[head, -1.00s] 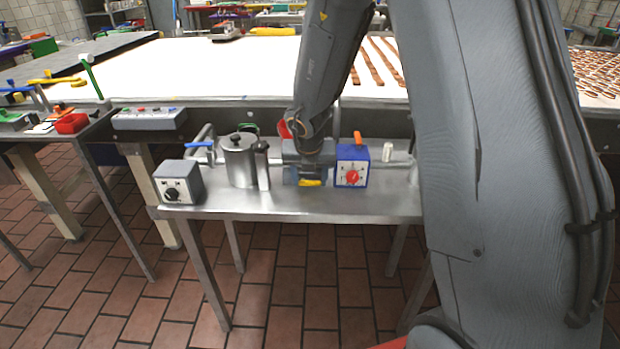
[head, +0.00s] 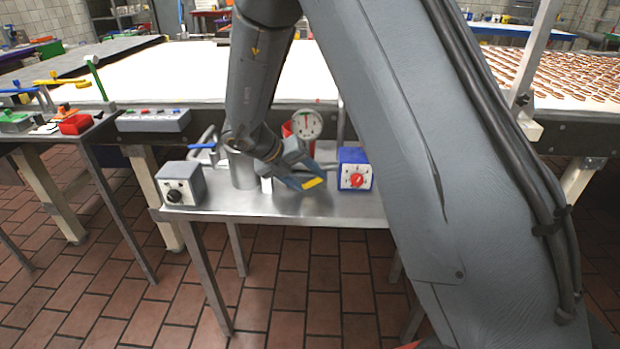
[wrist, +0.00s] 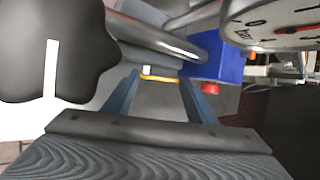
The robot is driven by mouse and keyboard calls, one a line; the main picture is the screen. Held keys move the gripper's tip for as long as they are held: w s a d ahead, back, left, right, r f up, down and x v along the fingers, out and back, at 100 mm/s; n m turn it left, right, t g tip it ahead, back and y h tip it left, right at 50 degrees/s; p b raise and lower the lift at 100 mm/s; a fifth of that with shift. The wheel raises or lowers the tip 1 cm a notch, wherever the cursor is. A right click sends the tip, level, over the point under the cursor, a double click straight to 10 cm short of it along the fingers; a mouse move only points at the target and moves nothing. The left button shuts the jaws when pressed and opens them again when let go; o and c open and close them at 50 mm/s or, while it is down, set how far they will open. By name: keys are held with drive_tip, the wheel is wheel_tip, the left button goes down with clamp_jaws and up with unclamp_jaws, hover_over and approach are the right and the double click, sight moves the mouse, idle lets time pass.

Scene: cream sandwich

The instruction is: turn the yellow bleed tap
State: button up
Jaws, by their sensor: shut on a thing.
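The yellow bleed tap (head: 314,183) shows as a small yellow bar low over the steel bench, at the end of my gripper (head: 300,176). In the wrist view a thin yellow strip of it (wrist: 158,79) lies across the gap between the two fingertips of my gripper (wrist: 158,88). My gripper is shut on the tap, with the fingers still standing apart around it. My arm leans in from the upper left and the gripper tilts down to the right. The tap's body and its mounting are mostly hidden.
A blue box with a red knob (head: 354,178) stands just right of my gripper. A round gauge (head: 307,124) is behind. A steel pot (head: 243,174) and a grey box with black knob (head: 181,184) stand left. The bench front (head: 280,213) is clear.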

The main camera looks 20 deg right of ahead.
drive_tip(key=shift+w+a+h, duration=0.1)
drive_tip(key=shift+a+h, duration=0.25)
drive_tip(key=shift+h, duration=0.65)
drive_tip(key=shift+n+g, duration=0.3)
drive_tip(key=o, duration=1.1)
drive_tip(key=shift+c, duration=0.2)
